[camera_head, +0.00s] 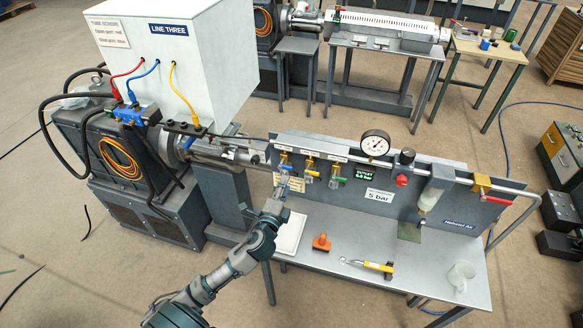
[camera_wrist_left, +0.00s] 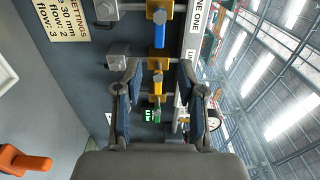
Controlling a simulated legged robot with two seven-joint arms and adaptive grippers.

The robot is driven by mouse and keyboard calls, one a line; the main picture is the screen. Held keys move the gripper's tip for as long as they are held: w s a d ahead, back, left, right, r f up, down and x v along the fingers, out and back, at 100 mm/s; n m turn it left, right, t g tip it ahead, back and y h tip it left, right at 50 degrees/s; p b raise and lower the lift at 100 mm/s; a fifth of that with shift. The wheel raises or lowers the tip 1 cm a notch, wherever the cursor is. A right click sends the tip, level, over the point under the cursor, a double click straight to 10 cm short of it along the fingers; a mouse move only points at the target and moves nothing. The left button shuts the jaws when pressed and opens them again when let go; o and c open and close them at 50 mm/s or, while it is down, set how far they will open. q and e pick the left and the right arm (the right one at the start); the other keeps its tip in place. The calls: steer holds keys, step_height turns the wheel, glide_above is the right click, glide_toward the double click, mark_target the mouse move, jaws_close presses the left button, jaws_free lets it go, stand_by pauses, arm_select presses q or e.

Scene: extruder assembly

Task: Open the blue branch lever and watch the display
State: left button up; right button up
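A grey panel holds a row of brass branch valves (camera_head: 309,164) with small coloured levers. In the left wrist view a blue lever (camera_wrist_left: 160,32) stands above the fingertips, beside a yellow valve body and a "LINE ONE" label. My left gripper (camera_head: 284,188) is in front of the leftmost branch valve and hides part of it. In the wrist view the gripper (camera_wrist_left: 160,73) has its fingers apart, with a yellow valve part seen between them; contact cannot be told. The small display (camera_head: 363,174) shows green characters, too small to read; it also shows in the wrist view (camera_wrist_left: 152,115). My right gripper is not in view.
The grey bench below bears an orange object (camera_head: 321,242), a yellow-handled tool (camera_head: 368,265) and a clear mug (camera_head: 460,275). A white "LINE THREE" cabinet (camera_head: 190,75) stands left.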

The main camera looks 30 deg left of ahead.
mark_target(289, 169)
arm_select(q)
steer(key=w+a, duration=0.1)
steer(key=w, duration=0.1)
steer(key=w+a, duration=0.1)
steer(key=w, duration=0.2)
steer(key=w+a, duration=0.1)
steer(key=w, duration=0.1)
steer(key=shift+w+a+f, duration=0.2)
steer(key=shift+a+f, duration=0.05)
steer(key=shift+a, duration=0.1)
steer(key=shift+w+d, duration=0.15)
steer(key=shift+w, duration=0.05)
steer(key=shift+d+r, duration=0.15)
steer(key=shift+d, duration=0.4)
steer(key=c, duration=0.6)
steer(key=shift+a, duration=0.25)
jaws_close()
